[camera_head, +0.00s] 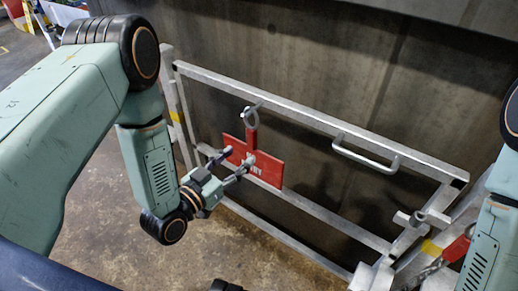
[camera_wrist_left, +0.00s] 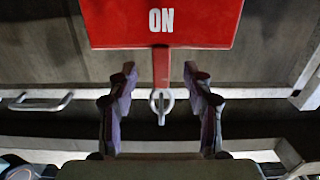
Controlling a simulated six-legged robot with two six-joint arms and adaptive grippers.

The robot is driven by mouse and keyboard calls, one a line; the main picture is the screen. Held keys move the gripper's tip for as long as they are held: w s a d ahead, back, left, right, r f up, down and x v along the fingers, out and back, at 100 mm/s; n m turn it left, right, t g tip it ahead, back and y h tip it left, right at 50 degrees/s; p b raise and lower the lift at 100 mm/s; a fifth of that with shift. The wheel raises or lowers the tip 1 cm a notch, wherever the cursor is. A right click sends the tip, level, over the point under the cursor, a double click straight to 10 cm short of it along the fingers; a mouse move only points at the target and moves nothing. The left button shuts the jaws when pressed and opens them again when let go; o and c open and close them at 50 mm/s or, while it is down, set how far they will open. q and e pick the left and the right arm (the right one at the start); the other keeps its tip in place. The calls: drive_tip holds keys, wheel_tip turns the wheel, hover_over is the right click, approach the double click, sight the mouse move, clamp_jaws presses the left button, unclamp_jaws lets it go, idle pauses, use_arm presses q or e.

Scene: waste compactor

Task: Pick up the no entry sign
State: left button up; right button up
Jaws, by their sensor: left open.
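The red no entry sign (camera_head: 265,168) hangs by a red stem and a metal ring (camera_head: 251,117) from the top rail of a metal gate. In the left wrist view the sign (camera_wrist_left: 165,22) fills the top, with "ON" readable. The stem and ring (camera_wrist_left: 162,103) appear between the open fingers of my left gripper (camera_wrist_left: 160,76); contact cannot be told. My right gripper is not in view.
The metal gate (camera_head: 310,116) has a handle (camera_head: 366,154) right of the sign and a lower rail (camera_head: 310,206). A dark concrete wall (camera_head: 300,50) stands behind it. A red piece with a chain (camera_head: 457,248) is at the right. Brown floor (camera_head: 120,235) lies at lower left.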

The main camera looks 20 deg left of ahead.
sight(249, 140)
use_arm(q)
drive_tip(key=shift+t, duration=0.4)
drive_tip(key=w+b, duration=0.1)
drive_tip(key=w, duration=0.1)
drive_tip(key=w+d+r, duration=0.1)
drive_tip(key=w, duration=0.1)
drive_tip(key=w+d+b, duration=0.1)
drive_tip(key=w, duration=0.1)
drive_tip(key=shift+r+b, duration=0.35)
drive_tip(key=shift+r, duration=0.05)
drive_tip(key=shift+w+d, duration=0.2)
drive_tip(key=shift+w, duration=0.3)
drive_tip(key=shift+s, duration=0.1)
drive_tip(key=shift+c, duration=0.5)
drive_tip(key=c, duration=0.5)
clamp_jaws()
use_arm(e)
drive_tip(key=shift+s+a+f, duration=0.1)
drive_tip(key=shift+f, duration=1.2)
